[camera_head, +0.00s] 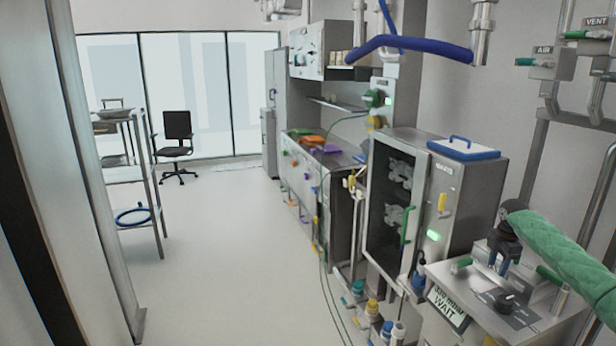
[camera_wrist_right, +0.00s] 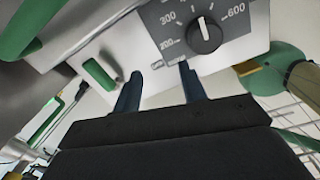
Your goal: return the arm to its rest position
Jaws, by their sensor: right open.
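My right arm, in a green sleeve (camera_head: 565,250), comes in from the right edge of the head view. Its right gripper (camera_head: 505,262) points down over the steel control box with the black knob. In the right wrist view the two dark blue fingers of the right gripper (camera_wrist_right: 160,78) are apart, with nothing between them. Beyond them is the box's dial panel (camera_wrist_right: 170,30) with a black knob (camera_wrist_right: 205,36). The fingertips look close to the panel's lower edge; I cannot tell whether they touch it. My left gripper is not in view.
A display reading WAIT (camera_head: 446,306) is on the box's front. A steel cabinet (camera_head: 476,190) with a glass door and a blue-rimmed lid (camera_head: 463,149) stands left of the gripper. Pipes (camera_head: 592,200) run along the right wall. The floor (camera_head: 225,250) at centre left is clear.

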